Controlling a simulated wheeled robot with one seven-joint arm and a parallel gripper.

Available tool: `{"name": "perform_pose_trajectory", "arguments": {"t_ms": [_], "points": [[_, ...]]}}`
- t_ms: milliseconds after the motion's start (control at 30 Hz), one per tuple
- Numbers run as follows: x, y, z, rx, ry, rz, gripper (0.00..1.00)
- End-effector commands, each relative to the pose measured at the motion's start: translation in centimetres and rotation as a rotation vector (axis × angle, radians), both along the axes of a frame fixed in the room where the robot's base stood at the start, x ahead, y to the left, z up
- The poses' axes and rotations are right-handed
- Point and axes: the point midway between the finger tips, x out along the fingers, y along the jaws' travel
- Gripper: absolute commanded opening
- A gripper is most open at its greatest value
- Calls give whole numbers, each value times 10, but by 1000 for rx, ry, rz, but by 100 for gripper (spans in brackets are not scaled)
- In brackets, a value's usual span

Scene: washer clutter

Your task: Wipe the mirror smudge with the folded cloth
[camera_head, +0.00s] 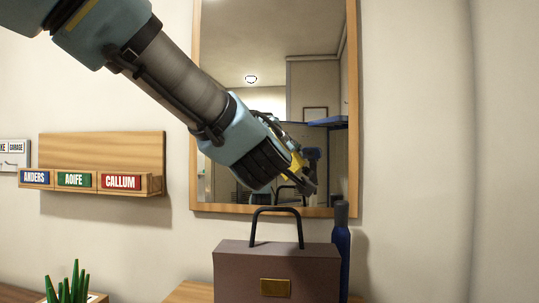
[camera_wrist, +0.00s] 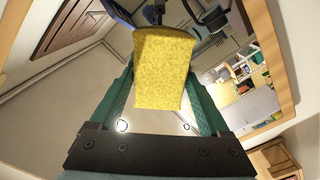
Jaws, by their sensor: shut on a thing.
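My gripper (camera_head: 302,180) is shut on the yellow folded cloth (camera_head: 297,162) in front of the lower right part of the mirror (camera_head: 235,45). The cloth (camera_wrist: 162,75) fills the space between my fingers in the wrist view and covers the fingertips. The mirror has a wooden frame (camera_head: 352,100) and hangs on the wall. Its glass reflects the room and part of my arm. Whether the cloth touches the glass I cannot tell. I cannot make out the smudge in either view; the arm and cloth hide part of the glass.
A brown case (camera_head: 250,262) with a raised black handle (camera_head: 275,210) stands just below my gripper. A dark blue bottle (camera_head: 342,250) stands at its right. A wooden wall rack (camera_head: 100,155) with name labels and a green plant (camera_head: 68,285) are at the left.

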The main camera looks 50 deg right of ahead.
Motion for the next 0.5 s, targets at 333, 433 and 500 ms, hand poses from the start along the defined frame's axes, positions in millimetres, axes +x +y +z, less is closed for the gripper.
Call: {"name": "perform_pose_trajectory", "arguments": {"t_ms": [333, 433, 500], "points": [[-21, -16, 1, 1, 1, -3, 36], [-26, -20, 0, 1, 1, -3, 36], [-27, -21, -1, 1, 0, -2, 36]]}}
